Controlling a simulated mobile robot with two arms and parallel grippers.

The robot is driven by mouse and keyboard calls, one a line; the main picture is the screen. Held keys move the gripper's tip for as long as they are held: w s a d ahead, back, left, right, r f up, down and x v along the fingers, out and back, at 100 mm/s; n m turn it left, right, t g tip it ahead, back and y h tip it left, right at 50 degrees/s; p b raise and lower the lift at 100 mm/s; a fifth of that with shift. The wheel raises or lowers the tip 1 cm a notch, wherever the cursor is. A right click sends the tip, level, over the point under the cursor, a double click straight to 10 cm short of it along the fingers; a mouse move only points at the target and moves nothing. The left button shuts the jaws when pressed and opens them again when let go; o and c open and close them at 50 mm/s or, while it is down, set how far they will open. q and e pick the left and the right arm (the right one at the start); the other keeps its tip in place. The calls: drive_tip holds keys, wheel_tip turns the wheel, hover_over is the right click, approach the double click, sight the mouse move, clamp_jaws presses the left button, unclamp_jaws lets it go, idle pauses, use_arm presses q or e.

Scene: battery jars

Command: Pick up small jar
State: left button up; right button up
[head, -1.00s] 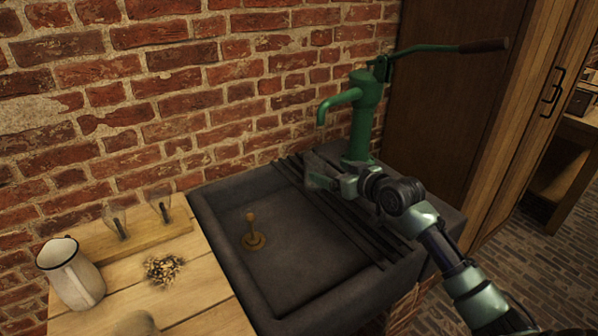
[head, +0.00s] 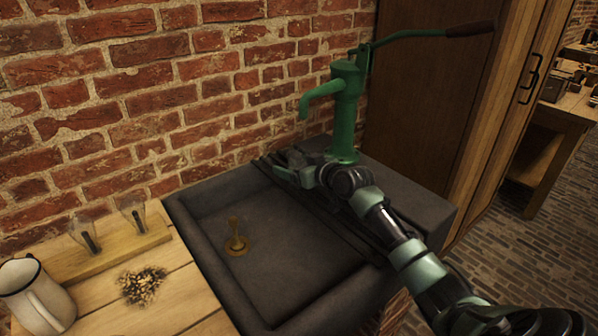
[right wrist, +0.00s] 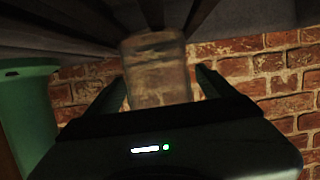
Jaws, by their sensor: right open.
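A small clear glass jar (right wrist: 157,72) shows in the right wrist view, between the two fingers of my right gripper (right wrist: 160,86). The fingers are apart, one on each side of the jar; I cannot tell whether they touch it. In the head view my right gripper (head: 296,174) is over the dark slats at the back of the sink, left of the green pump's base. The jar is hard to make out there among the fingers and slats. My left gripper is not in view.
A green hand pump (head: 345,115) stands close to the right of my gripper, with the brick wall behind. The dark sink (head: 285,265) holds an upright brass plug (head: 236,240). A white pitcher (head: 36,300) and a wooden stand (head: 115,255) with two glass pieces are at left.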

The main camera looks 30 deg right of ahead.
drive_tip(key=shift+w+a+f, duration=0.1)
drive_tip(key=shift+w+f, duration=0.1)
drive_tip(key=shift+w, duration=0.3)
drive_tip(key=shift+r, duration=0.1)
clamp_jaws()
